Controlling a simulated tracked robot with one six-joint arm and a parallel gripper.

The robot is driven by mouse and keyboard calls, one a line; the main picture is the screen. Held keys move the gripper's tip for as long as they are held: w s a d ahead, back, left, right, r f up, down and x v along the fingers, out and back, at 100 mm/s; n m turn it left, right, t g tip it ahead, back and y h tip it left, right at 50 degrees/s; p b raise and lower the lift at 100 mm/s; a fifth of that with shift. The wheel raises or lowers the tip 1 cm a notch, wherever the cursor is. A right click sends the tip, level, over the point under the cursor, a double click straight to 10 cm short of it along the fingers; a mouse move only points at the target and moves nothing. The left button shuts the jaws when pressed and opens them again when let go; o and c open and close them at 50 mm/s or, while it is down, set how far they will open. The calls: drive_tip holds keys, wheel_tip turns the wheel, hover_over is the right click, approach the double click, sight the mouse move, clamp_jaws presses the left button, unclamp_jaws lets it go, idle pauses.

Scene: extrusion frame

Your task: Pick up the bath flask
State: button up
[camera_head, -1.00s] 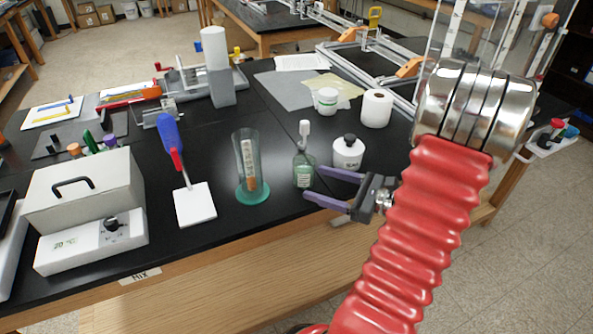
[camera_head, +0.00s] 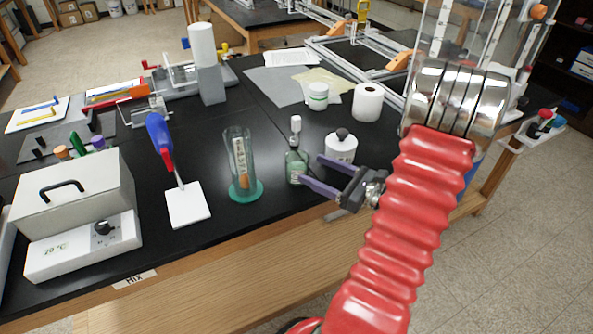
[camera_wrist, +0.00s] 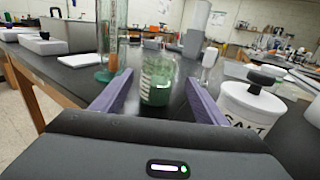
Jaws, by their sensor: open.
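A small clear flask with green liquid and white markings (camera_head: 297,168) stands upright on the black bench, near its front edge. I take it to be the bath flask. It also shows in the wrist view (camera_wrist: 157,82), ahead between my two purple fingers. My gripper (camera_head: 311,170) is open and empty, with its fingertips close to the flask's right side in the head view. I cannot tell whether a finger touches it.
A white salt jar with a dark knob (camera_head: 341,147) stands close by my right finger in the wrist view. A tall glass cylinder on a green base (camera_head: 241,168) stands left of the flask. A white-bladed tool with a blue handle (camera_head: 160,140) is farther left.

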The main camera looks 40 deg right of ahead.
sight(288, 156)
drive_tip(key=shift+x, duration=2.4)
drive_tip(key=shift+w, duration=0.1)
drive_tip(key=shift+r+x, duration=0.15)
drive_tip(key=shift+x, duration=1.1)
drive_tip(key=shift+r+x, duration=0.2)
drive_tip(key=shift+x, duration=1.05)
drive_tip(key=shift+a, duration=0.2)
drive_tip(key=c, duration=1.2)
